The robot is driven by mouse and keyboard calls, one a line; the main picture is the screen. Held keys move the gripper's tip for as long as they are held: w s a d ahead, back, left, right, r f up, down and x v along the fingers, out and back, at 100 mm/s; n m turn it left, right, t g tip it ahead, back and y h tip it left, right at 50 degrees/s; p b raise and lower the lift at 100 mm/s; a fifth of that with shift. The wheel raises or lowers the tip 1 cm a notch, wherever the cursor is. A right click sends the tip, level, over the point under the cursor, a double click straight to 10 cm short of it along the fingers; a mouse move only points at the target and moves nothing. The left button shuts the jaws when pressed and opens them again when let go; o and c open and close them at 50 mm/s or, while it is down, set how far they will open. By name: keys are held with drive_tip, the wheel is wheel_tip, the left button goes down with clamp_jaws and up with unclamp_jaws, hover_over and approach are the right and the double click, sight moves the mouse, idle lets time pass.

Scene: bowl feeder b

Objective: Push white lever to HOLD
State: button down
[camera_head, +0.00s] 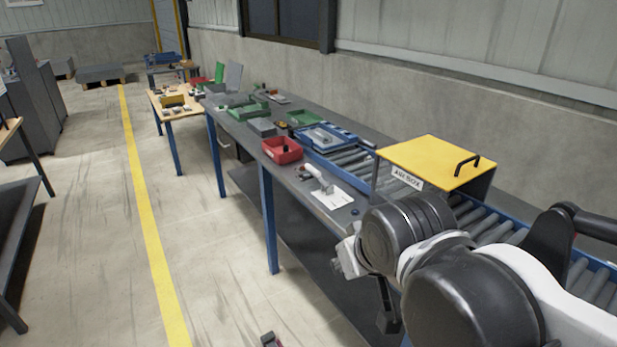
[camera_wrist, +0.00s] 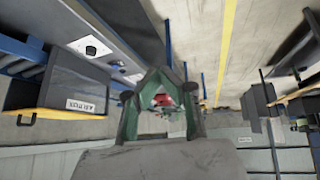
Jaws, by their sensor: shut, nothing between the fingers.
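A white lever (camera_head: 322,181) stands on the grey bench beside a white label plate (camera_head: 336,198), near the bench's front edge. The lettering on the plate is too small to read, so I cannot tell which position the lever marks. In the wrist view, a white plate with a dark spot (camera_wrist: 91,47) lies on the bench at upper left; I cannot make out the lever there. My gripper (camera_wrist: 160,76) shows in the middle of the wrist view, its green-sided fingers shut and empty. It is apart from the bench, out over the aisle side.
A yellow-topped box labelled AIR BOX (camera_head: 436,164) stands over the roller conveyor (camera_head: 352,158) behind the lever. A red bin (camera_head: 282,150) sits left of the lever. Green bins (camera_head: 303,118) lie farther along.

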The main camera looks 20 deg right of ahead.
sight(320, 179)
drive_tip(key=w+d+f+n+t+h+b, duration=0.2)
drive_tip(key=w+d+n+h+b, duration=0.15)
drive_tip(key=w, duration=0.85)
drive_tip(key=w+d+f+n+t+h+b, duration=0.25)
drive_tip(key=w+d+h+b, duration=0.2)
drive_tip(key=w, duration=0.75)
drive_tip(key=w+a+f+n+t+h+b, duration=0.1)
drive_tip(key=w+a+f+n+t+b, duration=0.4)
drive_tip(key=w, duration=0.7)
drive_tip(key=shift+a+f+n+t, duration=1.05)
drive_tip(key=shift+a+f+n, duration=0.9)
drive_tip(key=shift+f+n, duration=0.4)
drive_tip(key=shift+f, duration=0.1)
drive_tip(key=d+b+x, duration=0.1)
drive_tip(key=x, duration=0.5)
drive_tip(key=s+d+r+b+x, duration=0.1)
drive_tip(key=x, duration=0.5)
drive_tip(key=shift+d+h, duration=0.3)
drive_tip(key=shift+d, duration=0.15)
